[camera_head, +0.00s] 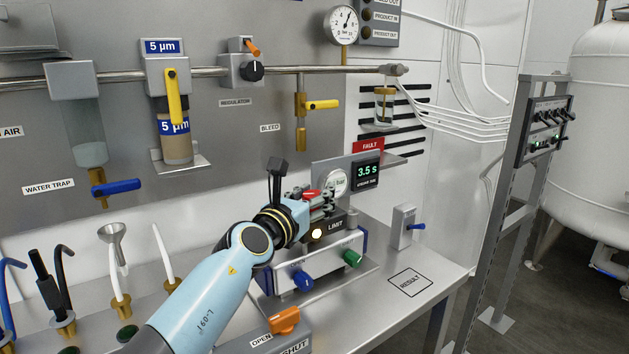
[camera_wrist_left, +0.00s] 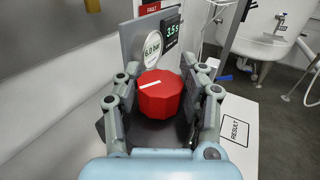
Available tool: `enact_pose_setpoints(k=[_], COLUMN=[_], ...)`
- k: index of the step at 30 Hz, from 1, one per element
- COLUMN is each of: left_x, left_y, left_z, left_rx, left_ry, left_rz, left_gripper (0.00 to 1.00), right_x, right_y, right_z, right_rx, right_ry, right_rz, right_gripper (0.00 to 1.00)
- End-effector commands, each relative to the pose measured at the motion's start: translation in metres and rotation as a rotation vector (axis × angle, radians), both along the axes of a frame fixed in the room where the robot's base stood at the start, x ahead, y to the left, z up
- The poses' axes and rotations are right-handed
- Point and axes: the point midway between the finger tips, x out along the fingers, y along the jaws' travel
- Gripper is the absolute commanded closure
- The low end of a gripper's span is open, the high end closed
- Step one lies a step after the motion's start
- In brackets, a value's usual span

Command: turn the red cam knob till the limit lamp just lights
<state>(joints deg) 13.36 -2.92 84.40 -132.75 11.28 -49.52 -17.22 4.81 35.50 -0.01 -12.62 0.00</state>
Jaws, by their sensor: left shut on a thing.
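The red cam knob (camera_wrist_left: 160,96) sits between the two fingers of my left gripper (camera_wrist_left: 162,108) in the left wrist view, and the gripper is shut on it. A short white pointer line on its top slants toward the upper right. In the head view my left gripper (camera_head: 320,205) hides most of the knob; only a bit of red (camera_head: 312,194) shows. The limit lamp (camera_head: 317,234) beside the LIMIT label glows pale yellow-white, so it looks lit. My right gripper is not in view.
A round gauge (camera_head: 336,183) and a timer display (camera_head: 367,175) reading 3.5 s stand right behind the knob. A blue knob (camera_head: 302,281) and green knob (camera_head: 352,258) sit on the front panel. An orange valve handle (camera_head: 285,319) is nearer.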

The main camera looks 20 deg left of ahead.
Motion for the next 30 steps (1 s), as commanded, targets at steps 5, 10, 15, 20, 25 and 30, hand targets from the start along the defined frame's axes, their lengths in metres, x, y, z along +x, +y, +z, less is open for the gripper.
enact_pose_setpoints(k=[5, 10, 15, 20, 25, 30], left_x=[0.0, 0.0, 0.0, 0.0, -0.005, -0.033], left_y=[0.0, 0.0, 0.0, 0.0, 0.001, 0.005], left_z=[-0.001, -0.002, -0.001, -0.001, -0.002, -0.003], left_rx=[0.002, 0.002, 0.001, 0.001, 0.002, 0.002], left_ry=[-0.001, 0.0, 0.0, 0.0, 0.001, 0.002], left_rz=[0.004, 0.003, 0.003, 0.002, 0.002, 0.003], left_gripper=[0.92, 0.54, 0.33, 0.33, 0.33, 0.33], right_x=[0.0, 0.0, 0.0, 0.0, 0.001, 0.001], right_y=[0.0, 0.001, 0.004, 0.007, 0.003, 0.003], right_z=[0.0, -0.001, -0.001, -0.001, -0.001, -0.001], right_rx=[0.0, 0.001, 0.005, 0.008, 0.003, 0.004], right_ry=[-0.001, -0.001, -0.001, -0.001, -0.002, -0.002], right_rz=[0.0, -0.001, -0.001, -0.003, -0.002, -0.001], right_gripper=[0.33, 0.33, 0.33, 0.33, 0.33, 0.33])
